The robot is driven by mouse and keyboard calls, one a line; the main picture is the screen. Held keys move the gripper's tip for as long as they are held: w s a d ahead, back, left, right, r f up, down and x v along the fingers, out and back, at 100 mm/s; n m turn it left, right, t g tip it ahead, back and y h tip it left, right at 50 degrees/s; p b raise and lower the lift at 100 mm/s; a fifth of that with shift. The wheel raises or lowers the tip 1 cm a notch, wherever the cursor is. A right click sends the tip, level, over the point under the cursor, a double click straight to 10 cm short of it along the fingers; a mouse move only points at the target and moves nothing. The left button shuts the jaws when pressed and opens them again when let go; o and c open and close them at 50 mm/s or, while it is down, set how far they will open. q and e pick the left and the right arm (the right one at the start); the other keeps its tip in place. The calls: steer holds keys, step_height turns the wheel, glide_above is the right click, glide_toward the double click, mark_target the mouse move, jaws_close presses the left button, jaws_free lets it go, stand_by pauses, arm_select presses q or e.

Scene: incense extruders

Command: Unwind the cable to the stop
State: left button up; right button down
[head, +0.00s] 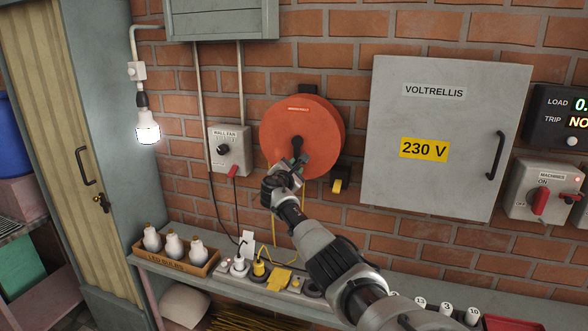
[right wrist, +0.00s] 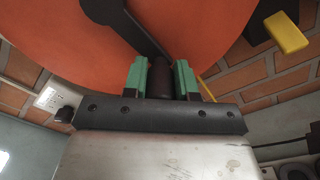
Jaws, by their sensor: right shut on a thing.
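The orange cable reel (head: 301,125) is mounted on the brick wall, and it fills the top of the right wrist view (right wrist: 180,30). A dark crank arm (right wrist: 135,22) crosses the reel's face and ends in a dark round handle (right wrist: 160,80). My right gripper (head: 293,166) is shut on that handle, with its green fingers (right wrist: 160,75) on either side. A thin yellow cable (head: 303,203) hangs below the reel; my arm hides part of it. A yellow plug (head: 258,268) sits in the strip on the shelf. My left gripper is not in view.
A yellow-and-black block (head: 338,185) sits beside the reel. The wall fan switch box (head: 230,150) is at left and a grey 230 V cabinet (head: 440,200) at right. The shelf below holds a bulb tray (head: 176,262) and a socket strip with plugs.

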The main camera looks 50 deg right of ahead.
steer(key=shift+d+r, duration=0.1)
steer(key=c, duration=0.9)
jaws_free()
steer(key=shift+d, duration=0.1)
steer(key=shift+v, duration=0.95)
steer(key=shift+b+v, duration=0.7)
steer(key=shift+v, duration=3.8)
steer(key=shift+f, duration=0.25)
